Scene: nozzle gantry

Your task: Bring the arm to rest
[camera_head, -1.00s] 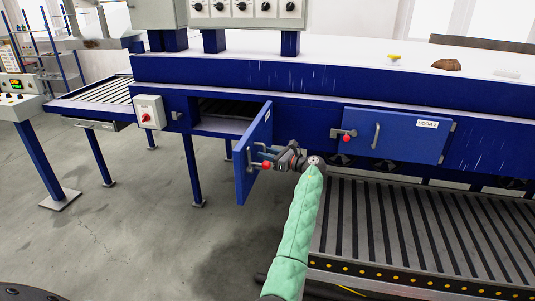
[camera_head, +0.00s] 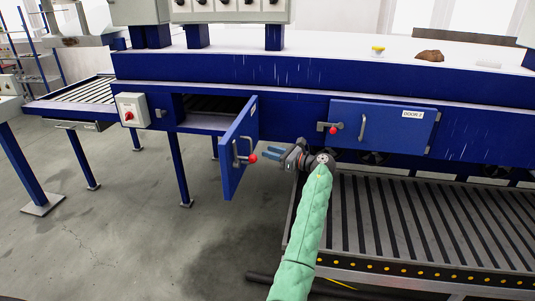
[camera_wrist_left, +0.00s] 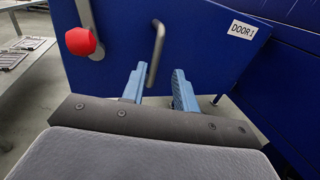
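My left gripper (camera_head: 288,156) is at the end of a green-sleeved arm, in front of the blue machine. Its two blue fingers stand apart with nothing between them in the left wrist view (camera_wrist_left: 160,92). The door labelled DOOR 1 (camera_head: 229,170) hangs open to the left of the gripper, with a gap between them. Its bar handle (camera_wrist_left: 156,50) and red-knobbed latch (camera_wrist_left: 82,41) show beyond the fingers in the left wrist view. My right gripper is not in view.
A second door (camera_head: 382,124) with a handle and red-knobbed latch is shut to the right. A slatted conveyor (camera_head: 400,215) lies right of my arm. A switch box (camera_head: 131,109) is left of the open compartment (camera_head: 207,113). Grey floor is clear at lower left.

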